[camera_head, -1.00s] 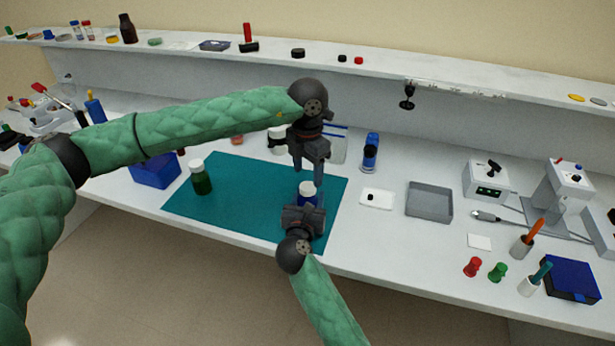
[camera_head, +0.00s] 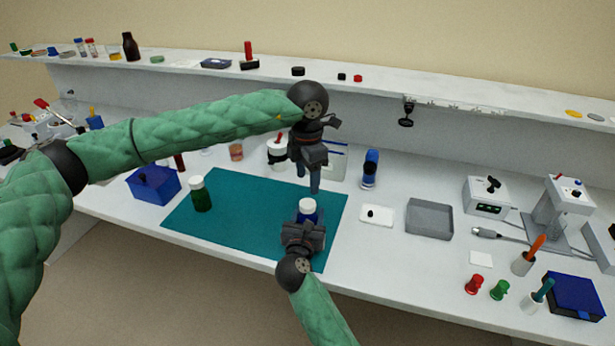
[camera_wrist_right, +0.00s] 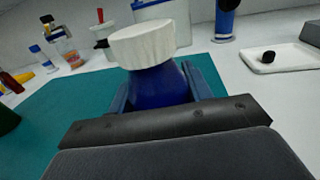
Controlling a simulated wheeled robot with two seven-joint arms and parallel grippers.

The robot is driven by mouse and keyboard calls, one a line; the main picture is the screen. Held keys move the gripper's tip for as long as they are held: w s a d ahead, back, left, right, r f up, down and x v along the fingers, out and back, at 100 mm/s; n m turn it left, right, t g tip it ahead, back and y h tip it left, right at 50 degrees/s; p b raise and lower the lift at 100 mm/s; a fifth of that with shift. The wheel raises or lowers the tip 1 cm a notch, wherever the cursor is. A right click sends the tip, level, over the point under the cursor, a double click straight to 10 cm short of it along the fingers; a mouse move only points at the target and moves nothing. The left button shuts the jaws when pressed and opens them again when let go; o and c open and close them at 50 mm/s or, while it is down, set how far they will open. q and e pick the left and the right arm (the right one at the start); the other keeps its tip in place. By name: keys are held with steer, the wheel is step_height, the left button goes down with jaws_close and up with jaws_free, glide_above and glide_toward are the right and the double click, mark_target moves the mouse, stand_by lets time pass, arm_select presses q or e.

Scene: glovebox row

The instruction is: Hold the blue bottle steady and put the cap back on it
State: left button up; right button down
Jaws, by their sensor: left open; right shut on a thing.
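The blue bottle (camera_wrist_right: 158,88) stands on the teal mat (camera_head: 243,225). A white ribbed cap (camera_wrist_right: 141,45) sits on its top and looks slightly tilted in the right wrist view; I cannot tell whether it is tight. The cap also shows in the head view (camera_head: 307,205). My right gripper (camera_head: 304,228) is shut on the bottle's body from the front, below the cap. My left gripper (camera_head: 308,180) is open and empty, with its fingers pointing down just above and behind the cap.
A green bottle with a white cap (camera_head: 200,195) stands on the mat's left part. A blue box (camera_head: 154,186) is left of the mat. A white tray with a small black item (camera_head: 377,215) and a grey tray (camera_head: 429,219) are on the right. A shelf runs along the back.

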mark_target(308, 203)
arm_select(q)
steer(key=shift+f, duration=0.1)
steer(key=shift+f, duration=3.9)
steer(key=c, duration=1)
steer(key=o, duration=1.1)
steer(key=shift+o, duration=0.2)
step_height(308, 203, up, 12)
